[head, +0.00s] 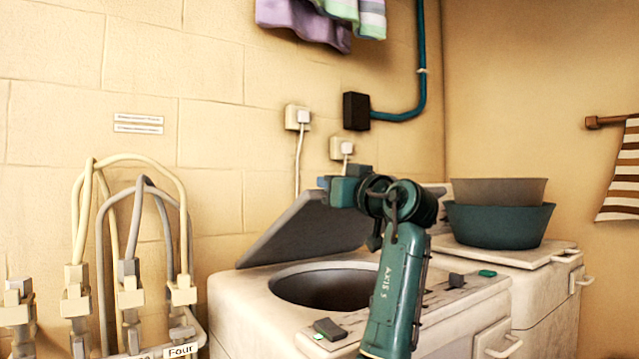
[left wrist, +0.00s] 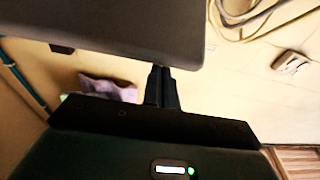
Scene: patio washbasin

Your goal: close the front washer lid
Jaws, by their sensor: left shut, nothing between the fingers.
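The front washer (head: 245,295) is a white top-loader with a dark round drum opening (head: 325,287) showing. Its grey lid (head: 305,228) stands open, tilted up and leaning toward the wall. My left gripper (head: 326,183) is at the upper right edge of the lid, shut and empty. In the left wrist view its closed fingers (left wrist: 161,75) reach to the edge of the dark lid (left wrist: 100,30); I cannot tell if they touch it. My left arm hides part of the washer's top and panel. My right gripper is not in view.
A second white machine (head: 545,290) stands at the right, with stacked basins (head: 500,225) on its closed lid. Hoses (head: 150,200) on a rack stand at the left. Cloths (head: 315,20) hang above, and a striped towel (head: 620,175) hangs at the right.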

